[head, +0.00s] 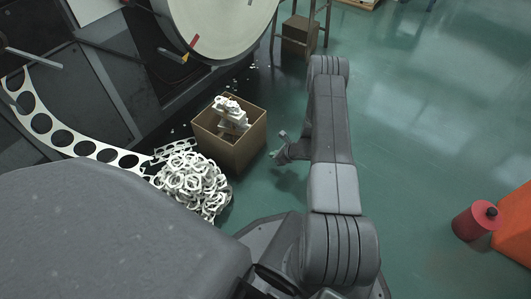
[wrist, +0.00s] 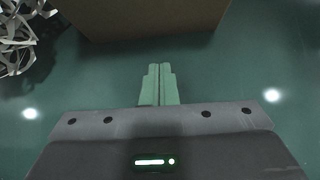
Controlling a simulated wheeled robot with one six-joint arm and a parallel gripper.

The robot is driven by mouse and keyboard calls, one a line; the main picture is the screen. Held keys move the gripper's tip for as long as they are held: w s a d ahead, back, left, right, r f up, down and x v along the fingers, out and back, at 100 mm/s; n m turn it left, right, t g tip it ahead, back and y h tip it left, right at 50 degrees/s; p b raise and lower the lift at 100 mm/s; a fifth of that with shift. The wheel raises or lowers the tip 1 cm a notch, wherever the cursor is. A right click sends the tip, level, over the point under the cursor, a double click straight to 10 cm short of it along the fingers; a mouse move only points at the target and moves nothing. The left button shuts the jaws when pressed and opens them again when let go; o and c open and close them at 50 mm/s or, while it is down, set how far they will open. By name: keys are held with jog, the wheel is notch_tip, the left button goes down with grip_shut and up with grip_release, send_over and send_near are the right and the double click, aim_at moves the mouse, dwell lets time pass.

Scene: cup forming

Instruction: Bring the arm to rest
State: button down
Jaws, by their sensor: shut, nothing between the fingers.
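My gripper (wrist: 160,68) is shut and empty in the wrist view, its two pale green fingers together over the green floor. In the head view my gripper (head: 277,154) is small and partly hidden by my own arm, which is bent over the floor. It is just right of an open cardboard box (head: 245,150) and apart from it in the picture. The box's brown side (wrist: 145,18) is ahead of the fingers in the wrist view.
White pieces (head: 232,112) stick up from the box. A heap of white scrap rings (head: 192,184) lies beside it, below a punched strip (head: 75,142) from the dark machine (head: 115,75). Floor (head: 415,130) between is clear.

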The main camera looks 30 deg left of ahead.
jog(key=shift+p+v, duration=0.35)
jog(key=shift+v, duration=1.4)
jog(key=shift+f, duration=0.1)
